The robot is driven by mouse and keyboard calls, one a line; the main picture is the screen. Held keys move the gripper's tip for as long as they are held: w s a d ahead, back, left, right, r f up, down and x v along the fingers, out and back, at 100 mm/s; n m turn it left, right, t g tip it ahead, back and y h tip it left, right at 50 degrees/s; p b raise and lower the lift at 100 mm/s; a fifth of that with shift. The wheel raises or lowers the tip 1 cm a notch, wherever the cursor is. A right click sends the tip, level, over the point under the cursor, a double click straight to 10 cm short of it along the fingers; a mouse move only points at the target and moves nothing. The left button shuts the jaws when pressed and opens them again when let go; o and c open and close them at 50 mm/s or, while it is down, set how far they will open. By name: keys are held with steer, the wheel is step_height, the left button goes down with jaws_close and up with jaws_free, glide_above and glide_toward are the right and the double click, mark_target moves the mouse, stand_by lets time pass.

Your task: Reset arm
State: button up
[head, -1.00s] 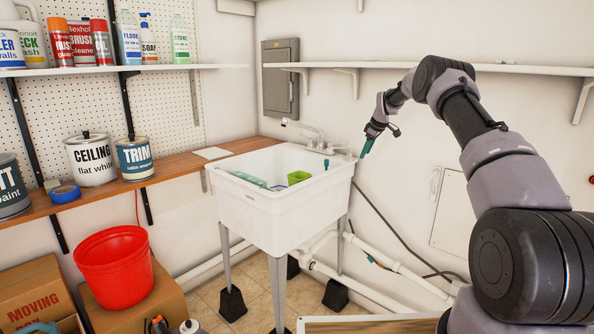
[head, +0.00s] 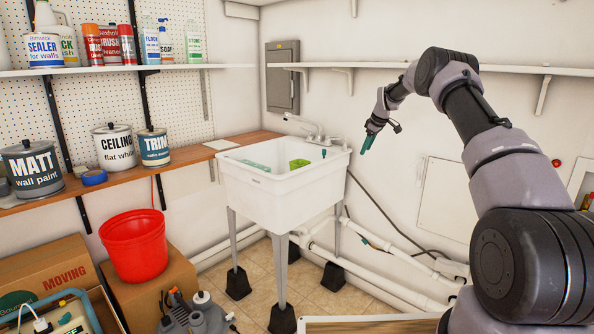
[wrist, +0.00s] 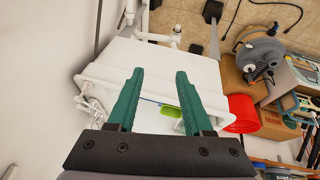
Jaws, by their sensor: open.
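My gripper (head: 368,143) hangs at the end of my arm, to the right of the white sink and in front of the wall. In the wrist view my gripper (wrist: 158,75) shows two green fingers spread apart with nothing between them. The white sink (head: 285,201) stands on grey legs in the corner. A green container (head: 299,164) and a teal item (head: 256,166) lie in its basin. The wrist view looks down over the sink (wrist: 135,60), with the green container (wrist: 171,111) partly seen beyond the fingers.
A wooden counter (head: 190,156) with paint cans runs left of the sink. A red bucket (head: 135,245) sits on a cardboard box below it. A grey shop machine (head: 195,315) stands on the floor. A white shelf (head: 530,70) runs along the right wall near my arm.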

steer(key=s+a+r+m, duration=0.1)
steer(key=s+r, duration=0.4)
steer(key=r, duration=0.3)
steer(key=s+a+r+m, duration=0.2)
steer(key=s+r, duration=0.3)
steer(key=r, duration=0.3)
steer(key=s+r+m+t, duration=0.1)
steer(key=s+r+m, duration=0.1)
steer(key=s+r, duration=0.45)
steer(key=s+r+m, duration=0.1)
steer(key=s+r, duration=0.3)
steer(key=s, duration=0.5)
steer(key=s+a+r+m+t, duration=0.1)
steer(key=s+r+m, duration=0.25)
steer(key=s, duration=1.35)
steer(key=s+f+m, duration=0.2)
steer(key=s+f, duration=0.1)
steer(key=s, duration=0.6)
steer(key=s+f+m, duration=0.3)
steer(key=s, duration=0.5)
steer(key=shift+s+t, duration=0.35)
steer(key=shift+t, duration=0.05)
